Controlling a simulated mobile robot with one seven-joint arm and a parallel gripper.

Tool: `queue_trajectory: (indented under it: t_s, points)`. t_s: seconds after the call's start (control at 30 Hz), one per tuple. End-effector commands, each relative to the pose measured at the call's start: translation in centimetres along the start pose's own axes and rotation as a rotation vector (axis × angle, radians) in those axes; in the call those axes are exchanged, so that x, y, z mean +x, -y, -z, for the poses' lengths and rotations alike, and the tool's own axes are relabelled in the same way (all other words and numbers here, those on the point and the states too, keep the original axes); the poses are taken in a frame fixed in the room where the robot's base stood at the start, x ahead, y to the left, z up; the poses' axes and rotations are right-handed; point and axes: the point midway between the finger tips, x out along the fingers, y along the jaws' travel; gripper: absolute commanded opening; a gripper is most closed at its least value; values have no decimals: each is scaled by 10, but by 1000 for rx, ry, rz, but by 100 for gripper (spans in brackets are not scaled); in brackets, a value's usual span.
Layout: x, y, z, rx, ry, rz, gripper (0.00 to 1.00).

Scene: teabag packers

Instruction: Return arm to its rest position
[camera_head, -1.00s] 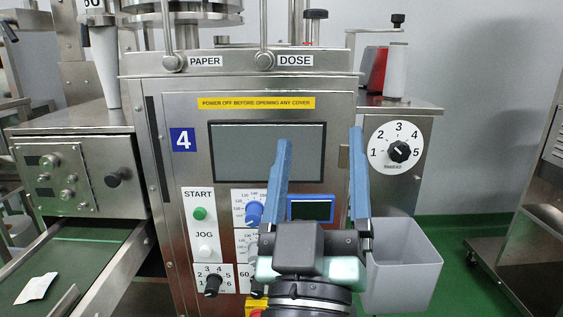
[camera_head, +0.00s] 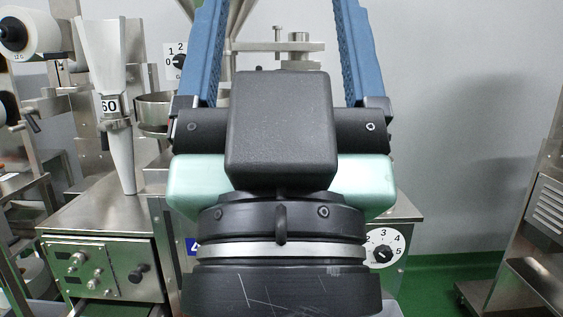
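My gripper (camera_head: 282,20) fills the middle of the head view, close to the camera and pointing up. Its two blue fingers (camera_head: 204,52) stand wide apart, and their tips run to or past the top edge. Nothing shows held between them; machine parts behind show through the gap. The dark wrist and pale green gripper body hide most of the machine front, including its screen and buttons.
The packing machine stands behind my gripper; part of its blue number plate (camera_head: 192,246) and the 1 to 5 dial (camera_head: 383,254) show. A steel control box (camera_head: 100,268) and a funnel (camera_head: 115,150) are at left. A steel cabinet (camera_head: 520,240) stands at right, with open floor beside it.

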Motion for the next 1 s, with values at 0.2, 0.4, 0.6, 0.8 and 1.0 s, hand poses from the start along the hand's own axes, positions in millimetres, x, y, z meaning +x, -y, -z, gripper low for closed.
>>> queue_trajectory:
  t_s: [0.2, 0.4, 0.6, 0.8, 1.0]
  points:
    - [62, 0, 58, 0, 0, 0, 81]
    - [105, 0, 99, 0, 0, 1, 81]
    - [136, 0, 128, 0, 0, 1, 81]
    - [144, 0, 137, 0, 0, 1, 81]
    - [143, 0, 135, 0, 0, 1, 81]
